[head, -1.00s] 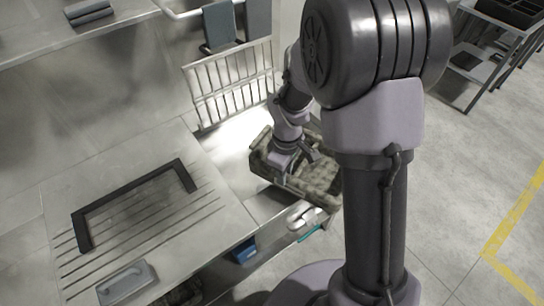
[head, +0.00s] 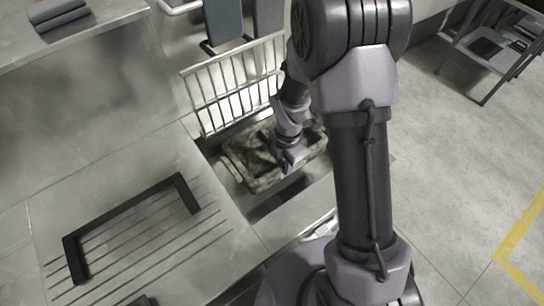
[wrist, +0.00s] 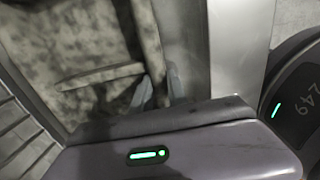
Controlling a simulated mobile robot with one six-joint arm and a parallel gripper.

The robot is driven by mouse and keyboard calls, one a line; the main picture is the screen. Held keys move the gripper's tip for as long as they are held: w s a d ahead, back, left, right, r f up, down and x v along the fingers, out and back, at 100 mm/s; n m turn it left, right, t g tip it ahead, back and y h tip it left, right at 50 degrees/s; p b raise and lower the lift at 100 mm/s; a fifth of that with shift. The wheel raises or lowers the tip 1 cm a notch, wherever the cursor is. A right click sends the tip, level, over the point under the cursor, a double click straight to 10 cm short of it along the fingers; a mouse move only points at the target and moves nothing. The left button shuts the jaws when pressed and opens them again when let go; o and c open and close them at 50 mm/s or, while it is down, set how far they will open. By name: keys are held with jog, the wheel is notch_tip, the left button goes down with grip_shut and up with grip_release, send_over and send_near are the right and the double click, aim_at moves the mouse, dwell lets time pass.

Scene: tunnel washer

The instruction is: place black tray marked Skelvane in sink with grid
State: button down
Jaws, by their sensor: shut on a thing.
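A dark, mottled tray (head: 262,180) is at the sink opening in the head view. No lettering is readable on it. My gripper (head: 291,166) is shut on the tray's wall on its near right side. In the wrist view the fingers (wrist: 158,88) pinch the wall, and the tray's mottled inside (wrist: 85,50) fills the upper left. The sink (head: 310,181) has an upright wire grid (head: 235,88) at its back. The tray sits at or within the sink's rim, close to the grid; I cannot tell whether it touches the bottom.
A ribbed metal drainboard (head: 150,245) lies left of the sink, with a black angled frame (head: 125,222) on it. Grey cloths (head: 222,20) hang behind the grid. Folded grey cloths (head: 58,12) lie on a shelf at upper left. A metal rack (head: 490,45) stands at upper right.

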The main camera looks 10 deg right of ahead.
notch_tip(320, 180, down, 2)
jog(key=shift+f+b, duration=0.1)
jog(key=shift+b, duration=0.3)
jog(key=shift+s+f, duration=0.1)
jog(key=shift+f, duration=0.2)
notch_tip(320, 180, down, 10)
jog(key=b, duration=0.5)
jog(key=shift+s+r, duration=0.1)
jog(key=shift+r, duration=0.2)
jog(key=c, duration=1.7)
grip_release()
jog(key=shift+f, duration=0.2)
jog(key=o, duration=0.4)
